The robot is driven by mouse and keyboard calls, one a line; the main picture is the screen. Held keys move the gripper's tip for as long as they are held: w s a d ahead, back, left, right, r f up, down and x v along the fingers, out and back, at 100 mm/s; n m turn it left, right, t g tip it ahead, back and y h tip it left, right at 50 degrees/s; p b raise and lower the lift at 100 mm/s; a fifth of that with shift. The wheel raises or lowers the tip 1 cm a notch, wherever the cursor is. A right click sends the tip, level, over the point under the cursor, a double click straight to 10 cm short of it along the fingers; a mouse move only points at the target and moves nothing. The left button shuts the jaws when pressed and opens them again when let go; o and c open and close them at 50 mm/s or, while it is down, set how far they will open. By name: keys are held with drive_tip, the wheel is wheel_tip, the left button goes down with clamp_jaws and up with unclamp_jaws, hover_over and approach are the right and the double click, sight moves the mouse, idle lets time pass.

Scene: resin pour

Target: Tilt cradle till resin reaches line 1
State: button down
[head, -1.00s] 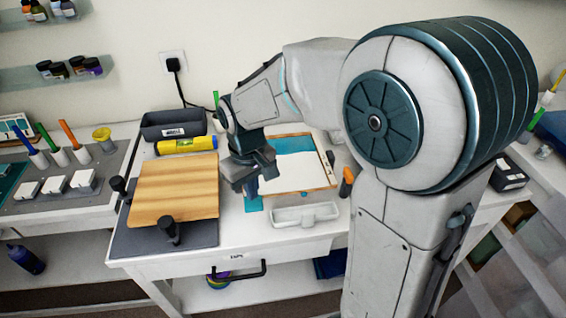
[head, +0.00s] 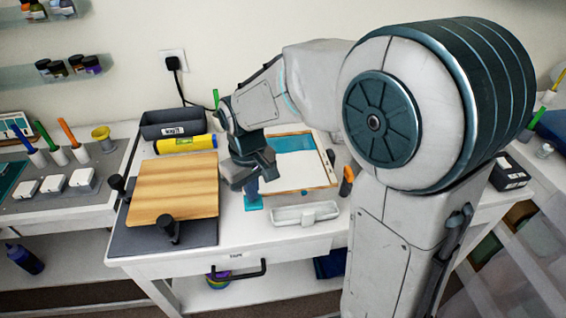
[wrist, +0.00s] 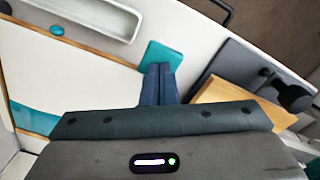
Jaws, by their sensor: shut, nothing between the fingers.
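The cradle (head: 334,180) is a wood-edged frame around a white panel with teal resin (head: 294,144) along its far end. In the wrist view its wooden edge (wrist: 104,54) and a strip of resin (wrist: 36,119) show at left. A teal tab (head: 253,203) sticks out at the cradle's near left corner; the wrist view shows it too (wrist: 163,52). My gripper (wrist: 160,68) is shut and empty, its fingertips at or just over the tab; I cannot tell whether they touch. In the head view my gripper (head: 252,188) hides the cradle's left edge. I cannot make out line 1.
A wooden board (head: 175,190) with black clamps lies close to the left of my gripper. A white trough (head: 305,214) sits in front of the cradle. An orange-handled tool (head: 347,180) stands at right.

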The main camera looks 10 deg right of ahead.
drive_tip(key=shift+f+b, duration=0.95)
drive_tip(key=shift+f, duration=0.4)
idle(2.1)
drive_tip(key=shift+r+p, duration=2.45)
drive_tip(key=shift+r, duration=0.65)
drive_tip(key=s+d+r+m+t, duration=0.1)
drive_tip(key=s+d+r+m, duration=0.1)
drive_tip(key=s+d, duration=0.4)
drive_tip(key=s+d+r+m+t, duration=0.2)
drive_tip(key=s+d+r+m, duration=0.1)
drive_tip(key=s+d, duration=0.3)
drive_tip(key=shift+s+r+m, duration=0.15)
drive_tip(key=shift+s+m, duration=0.15)
drive_tip(key=shift+s, duration=0.1)
